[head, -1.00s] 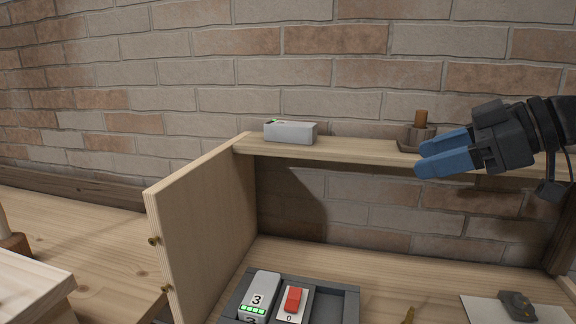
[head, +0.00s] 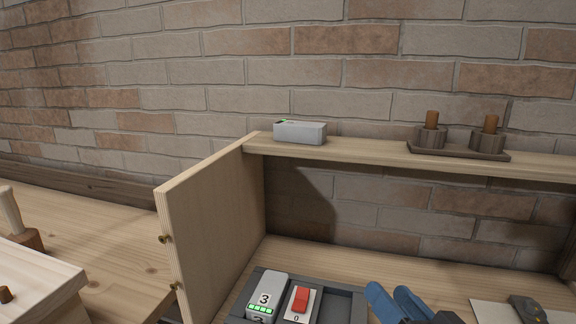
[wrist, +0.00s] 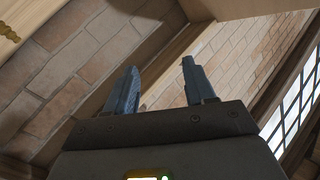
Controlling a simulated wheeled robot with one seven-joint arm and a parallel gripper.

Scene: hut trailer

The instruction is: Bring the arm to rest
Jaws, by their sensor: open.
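My gripper (head: 392,300) shows at the bottom edge of the head view, low in front of the wooden shelf unit, to the right of the grey tray. Its blue fingers also show in the wrist view (wrist: 158,85), spread apart with nothing between them. Behind the fingers in that view are brick wall and a wooden board. Most of my arm is outside the head view.
A white box (head: 300,133) and a dark holder with two wooden pegs (head: 458,150) stand on the upper shelf (head: 365,154). Below, a grey tray (head: 343,308) holds a white block numbered 3 (head: 265,295) and a red switch (head: 300,300). An upright wooden panel (head: 210,220) stands left.

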